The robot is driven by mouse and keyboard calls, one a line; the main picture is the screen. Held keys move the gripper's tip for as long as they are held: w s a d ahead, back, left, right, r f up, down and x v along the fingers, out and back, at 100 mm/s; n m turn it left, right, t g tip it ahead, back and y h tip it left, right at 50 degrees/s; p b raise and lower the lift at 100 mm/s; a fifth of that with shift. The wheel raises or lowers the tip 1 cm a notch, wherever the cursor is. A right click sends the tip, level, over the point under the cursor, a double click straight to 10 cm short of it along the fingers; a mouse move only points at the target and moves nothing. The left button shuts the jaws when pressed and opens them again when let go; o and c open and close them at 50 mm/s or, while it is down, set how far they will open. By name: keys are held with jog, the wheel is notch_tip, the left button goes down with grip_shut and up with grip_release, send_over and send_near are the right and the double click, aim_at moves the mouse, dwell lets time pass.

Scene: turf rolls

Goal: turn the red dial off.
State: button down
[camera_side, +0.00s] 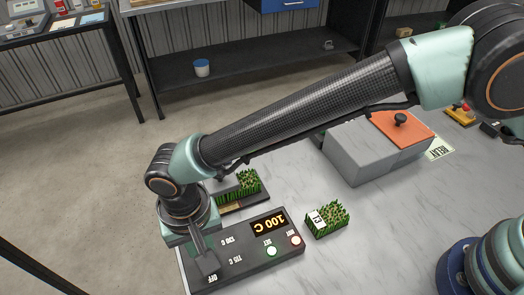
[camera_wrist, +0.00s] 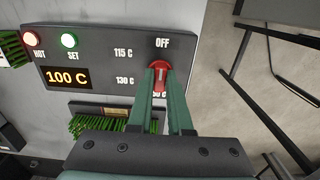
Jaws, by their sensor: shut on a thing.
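The red dial (camera_wrist: 161,76) sits on the dark control panel (camera_wrist: 112,47), below the OFF label in the wrist view. My gripper (camera_wrist: 160,84) is shut on the dial, one finger on each side. The dial's long side points roughly up toward OFF. The labels 115 C and 130 C are at its left, and a lower label is partly hidden by the fingers. The panel's display (camera_wrist: 68,78) reads 100 C. In the side view my gripper (camera_side: 208,266) reaches down to the panel's left end and hides the dial.
A red HOT lamp (camera_wrist: 32,39) and a pale green SET lamp (camera_wrist: 69,40) are on the panel. A turf piece (camera_side: 327,219) lies right of the panel, another (camera_side: 240,187) behind it. A grey box with an orange top (camera_side: 400,128) stands further back.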

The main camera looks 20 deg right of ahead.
jog(key=shift+r, duration=0.1)
dwell(0.3)
jog(key=c, duration=0.8)
grip_release()
jog(key=shift+c, duration=0.2)
notch_tip(320, 180, up, 12)
